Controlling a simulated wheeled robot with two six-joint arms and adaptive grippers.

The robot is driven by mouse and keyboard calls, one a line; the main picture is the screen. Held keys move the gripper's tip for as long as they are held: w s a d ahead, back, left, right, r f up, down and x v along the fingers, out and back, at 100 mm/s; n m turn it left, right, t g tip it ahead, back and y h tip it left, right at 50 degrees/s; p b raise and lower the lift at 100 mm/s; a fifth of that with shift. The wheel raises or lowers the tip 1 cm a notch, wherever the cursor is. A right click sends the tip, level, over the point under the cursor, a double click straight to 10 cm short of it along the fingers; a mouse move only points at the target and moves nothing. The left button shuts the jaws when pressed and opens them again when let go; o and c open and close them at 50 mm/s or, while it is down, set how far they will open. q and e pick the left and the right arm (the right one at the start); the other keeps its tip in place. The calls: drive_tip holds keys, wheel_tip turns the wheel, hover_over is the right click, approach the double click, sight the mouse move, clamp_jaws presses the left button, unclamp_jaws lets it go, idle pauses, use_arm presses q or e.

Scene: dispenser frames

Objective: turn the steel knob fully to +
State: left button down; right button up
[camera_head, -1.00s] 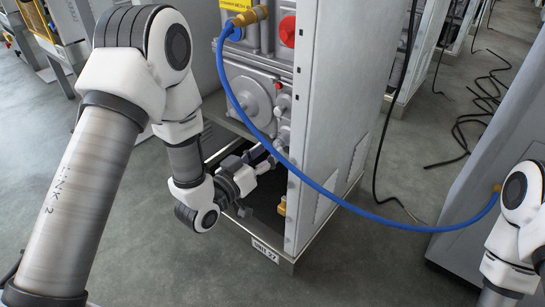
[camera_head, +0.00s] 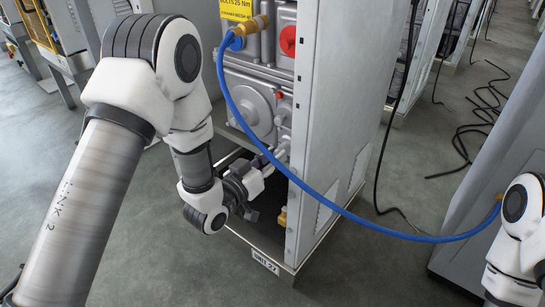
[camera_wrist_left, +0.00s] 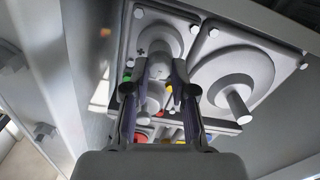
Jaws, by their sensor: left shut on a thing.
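The steel knob (camera_wrist_left: 158,90) is a grey rounded piece between the fingers of my left gripper (camera_wrist_left: 160,74) in the left wrist view. The gripper is shut on it. Behind it is a round grey dial plate (camera_wrist_left: 156,40) with a dark + mark at its left side. In the head view my left gripper (camera_head: 272,166) reaches low into the open front of the cabinet. The knob is mostly hidden there by the gripper and the cabinet's side panel. My right gripper is out of view; only part of that arm shows at the right edge.
A larger round grey housing with a peg (camera_wrist_left: 238,102) sits beside the knob. Small coloured buttons are below it. A blue hose (camera_head: 345,211) hangs across the cabinet's side panel (camera_head: 335,120). A red knob (camera_head: 288,41) is above. Grey floor is open in front.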

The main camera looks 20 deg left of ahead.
use_arm(q)
drive_tip(key=shift+s+d+f+m+p, duration=0.1)
drive_tip(key=shift+m+p, duration=3.25)
drive_tip(key=shift+m, duration=3.65)
drive_tip(key=shift+f+m+p, duration=0.1)
drive_tip(key=shift+m+p, duration=3.2)
drive_tip(key=shift+m, duration=3.7)
drive_tip(key=c, duration=1)
unclamp_jaws()
drive_tip(key=shift+o, duration=0.2)
